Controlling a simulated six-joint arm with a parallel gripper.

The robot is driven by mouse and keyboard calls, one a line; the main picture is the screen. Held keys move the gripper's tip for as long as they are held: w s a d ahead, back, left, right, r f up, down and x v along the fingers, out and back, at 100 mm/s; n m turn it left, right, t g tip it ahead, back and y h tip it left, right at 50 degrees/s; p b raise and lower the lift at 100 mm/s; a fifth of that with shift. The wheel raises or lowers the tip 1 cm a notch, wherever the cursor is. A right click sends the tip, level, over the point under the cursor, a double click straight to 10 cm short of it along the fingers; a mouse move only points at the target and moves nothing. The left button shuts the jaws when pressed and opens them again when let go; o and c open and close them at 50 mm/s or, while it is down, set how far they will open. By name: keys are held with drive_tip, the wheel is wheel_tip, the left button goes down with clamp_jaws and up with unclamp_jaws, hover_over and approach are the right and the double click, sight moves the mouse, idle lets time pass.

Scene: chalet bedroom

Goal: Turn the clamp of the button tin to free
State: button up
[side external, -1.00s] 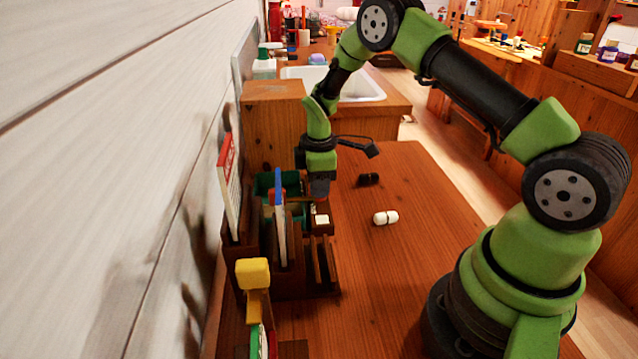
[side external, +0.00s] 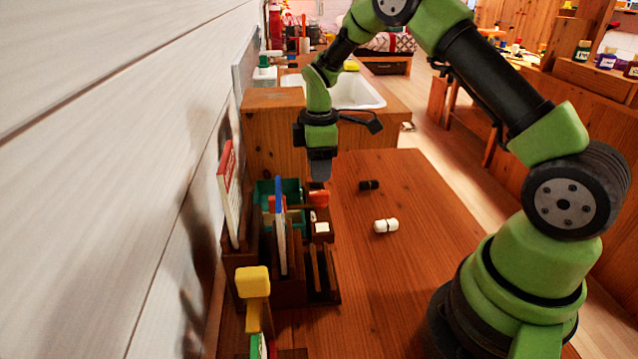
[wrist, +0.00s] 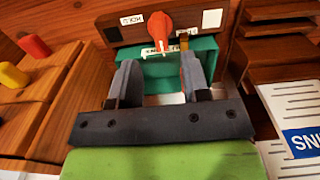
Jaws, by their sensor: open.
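The clamp (wrist: 160,28) is an orange-red lever on a dark wooden block (wrist: 190,22). In the wrist view its narrow end points down over the teal button tin (wrist: 207,43). A label that seems to read HOLD, upside down, is left of it; a white square is right of it, with no readable word. In the side view the orange clamp (side external: 318,198) shows beside the teal tin (side external: 263,190). My gripper (side external: 320,178) points down just above the clamp. In the wrist view its two grey fingers (wrist: 158,72) are apart with nothing between them, on the near side of the clamp.
A wooden rack holds upright cards, one with a blue edge (side external: 279,225). A red-topped board (side external: 228,190) leans by the wall. A yellow knob (side external: 252,281) stands in front. A white capsule (side external: 386,226) and a dark one (side external: 369,185) lie on the table, which is otherwise clear at right.

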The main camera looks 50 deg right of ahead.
wheel_tip(320, 180, up, 4)
drive_tip(key=shift+f, duration=0.25)
wheel_tip(320, 180, up, 8)
drive_tip(key=m+t, duration=0.2)
drive_tip(key=m, duration=0.1)
hover_over(319, 193)
drive_tip(key=s+a, duration=0.2)
drive_tip(key=a, duration=0.1)
drive_tip(key=s+a+r+m+t, duration=0.2)
drive_tip(key=s+a+r+m, duration=0.15)
drive_tip(key=s+r, duration=0.35)
drive_tip(key=s+a+r+m+t+y, duration=0.1)
drive_tip(key=s+a+m, duration=0.1)
drive_tip(key=s, duration=0.4)
drive_tip(key=s+a+r+m+t+y, duration=0.1)
drive_tip(key=s+a+m+t, duration=0.1)
drive_tip(key=s+m, duration=0.2)
drive_tip(key=s, duration=0.3)
drive_tip(key=shift+s+a+r+m, duration=0.15)
drive_tip(key=shift+a+r+m, duration=0.1)
drive_tip(key=shift+r+m, duration=0.1)
